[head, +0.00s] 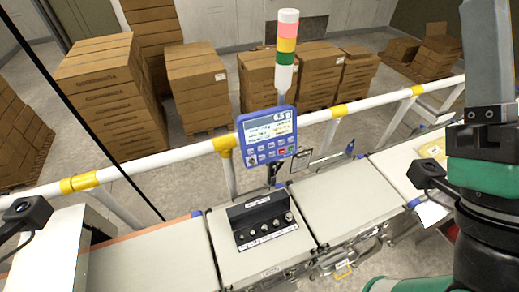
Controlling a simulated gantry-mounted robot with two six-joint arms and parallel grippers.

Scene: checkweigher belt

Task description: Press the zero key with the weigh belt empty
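The blue weighing terminal (267,136) stands on a post behind the belts, its lit display (269,127) facing me. The display shows a large figure that looks like 6.5, but it is too small to read surely. Below it are rows of small keys (270,152), including a red and a green one; their labels are unreadable, so I cannot tell which is zero. A black case with several round knobs or weights (264,220) sits on the middle belt section (228,262), below the terminal. Neither gripper shows; my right arm fills the right edge.
Belt sections lie left (150,268) and right (345,205) of the middle one. A white rail with yellow clamps (225,143) runs behind. A stack light (286,50) rises behind the terminal. Black sensors (27,213) (427,174) flank the line. Carton stacks (110,95) stand beyond.

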